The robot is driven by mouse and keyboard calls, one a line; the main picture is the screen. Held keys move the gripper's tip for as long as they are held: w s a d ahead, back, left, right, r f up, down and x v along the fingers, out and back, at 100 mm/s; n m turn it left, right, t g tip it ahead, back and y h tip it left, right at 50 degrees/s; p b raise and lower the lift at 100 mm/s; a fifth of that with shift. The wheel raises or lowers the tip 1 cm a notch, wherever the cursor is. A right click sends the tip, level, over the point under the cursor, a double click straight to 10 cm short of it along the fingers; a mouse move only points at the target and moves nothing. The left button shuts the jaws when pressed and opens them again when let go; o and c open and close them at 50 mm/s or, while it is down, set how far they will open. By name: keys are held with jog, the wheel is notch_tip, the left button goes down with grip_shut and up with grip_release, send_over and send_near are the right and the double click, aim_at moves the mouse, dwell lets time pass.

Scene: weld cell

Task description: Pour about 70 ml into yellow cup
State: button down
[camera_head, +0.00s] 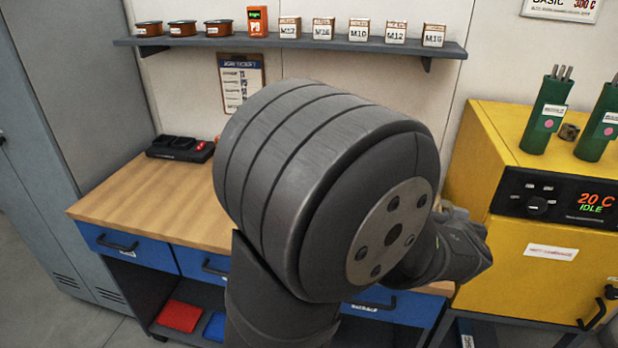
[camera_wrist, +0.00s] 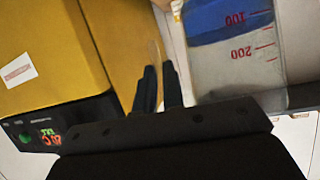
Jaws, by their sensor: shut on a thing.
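My gripper (camera_wrist: 159,85) shows in the wrist view as two dark fingers close together, with a thin clear piece between them, seemingly the handle of a clear measuring jug. The measuring jug (camera_wrist: 225,75) is right of the fingers, with red marks 100 and 200 and blue liquid (camera_wrist: 215,25) at the picture's top end. The join between fingers and jug is hard to make out. In the head view my arm hides the gripper and the jug. I cannot make out a yellow cup in either view.
A yellow oven (camera_head: 535,255) with green rod holders (camera_head: 547,115) on top stands at the right; it also fills the left of the wrist view (camera_wrist: 50,60). The wooden bench (camera_head: 150,198) carries a dark charger (camera_head: 180,148). A shelf (camera_head: 200,41) holds tins and boxes above.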

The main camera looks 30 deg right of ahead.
jog(key=w+d+n+t+y, duration=0.1)
jog(key=w+d+n+y, duration=0.15)
jog(key=w, duration=0.85)
jog(key=w+d+n+t+y, duration=0.1)
jog(key=w+d, duration=0.2)
jog(key=w, duration=0.7)
jog(key=w+a+f+n+t+y, duration=0.1)
jog(key=w, duration=1)
jog(key=w+a+f+n+t+y, duration=0.1)
jog(key=w+a+f, duration=0.1)
jog(key=w, duration=0.9)
jog(key=shift+a+f, duration=0.2)
jog(key=shift+r+n, duration=0.15)
jog(key=shift+n, duration=0.2)
jog(key=w+a+r+n+h, duration=0.3)
jog(key=a+r+n+h, duration=0.1)
jog(key=a+r+n, duration=0.2)
jog(key=shift+a+r+n+b, duration=0.4)
jog(key=shift+a+n, duration=0.3)
jog(key=shift+a, duration=0.3)
jog(key=shift+h, duration=0.25)
